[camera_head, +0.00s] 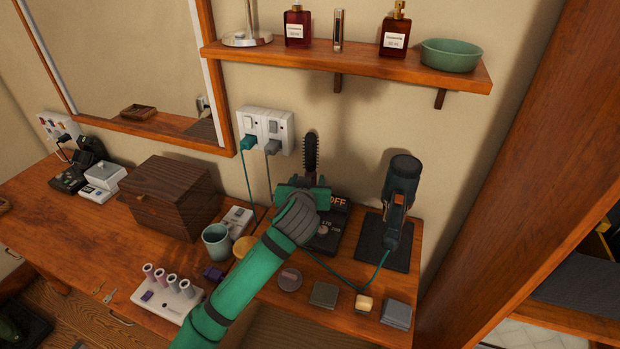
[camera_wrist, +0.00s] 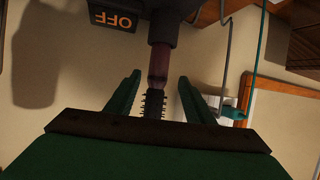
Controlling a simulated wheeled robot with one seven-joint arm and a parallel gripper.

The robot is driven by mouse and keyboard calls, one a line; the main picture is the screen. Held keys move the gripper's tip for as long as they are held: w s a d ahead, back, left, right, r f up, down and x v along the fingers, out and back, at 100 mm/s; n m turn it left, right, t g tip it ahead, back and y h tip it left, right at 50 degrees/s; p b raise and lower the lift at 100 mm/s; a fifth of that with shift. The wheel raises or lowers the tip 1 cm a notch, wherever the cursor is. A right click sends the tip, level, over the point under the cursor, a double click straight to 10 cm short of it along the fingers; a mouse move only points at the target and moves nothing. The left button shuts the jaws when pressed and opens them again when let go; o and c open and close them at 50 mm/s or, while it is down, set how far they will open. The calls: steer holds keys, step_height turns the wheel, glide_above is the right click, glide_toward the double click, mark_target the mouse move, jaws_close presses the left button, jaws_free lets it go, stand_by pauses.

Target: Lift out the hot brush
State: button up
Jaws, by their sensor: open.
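The hot brush (camera_head: 311,150) stands upright in its dark stand (camera_head: 325,235), bristles up, against the back wall. The stand carries an OFF label, which also shows in the wrist view (camera_wrist: 116,17). My gripper (camera_head: 308,182) is in front of the brush and hides its lower part in the head view. In the wrist view, which looks upside down, my gripper (camera_wrist: 160,78) is open, with one finger on each side of the brush (camera_wrist: 157,66). Gaps show on both sides; the fingers do not appear to touch it.
A blue-grey hair dryer (camera_head: 402,180) stands on a dark pad at right. A wooden box (camera_head: 172,195), a green cup (camera_head: 217,243) and a curler set (camera_head: 165,295) are at left. A shelf (camera_head: 350,66) with bottles hangs above. A green cord (camera_head: 335,275) crosses the tabletop.

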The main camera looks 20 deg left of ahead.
mark_target(311, 175)
steer(key=shift+x, duration=2.35)
steer(key=shift+d+r, duration=0.1)
steer(key=shift+d, duration=0.1)
steer(key=shift+c, duration=0.6)
steer(key=c, duration=1)
steer(key=shift+w, duration=0.15)
jaws_close()
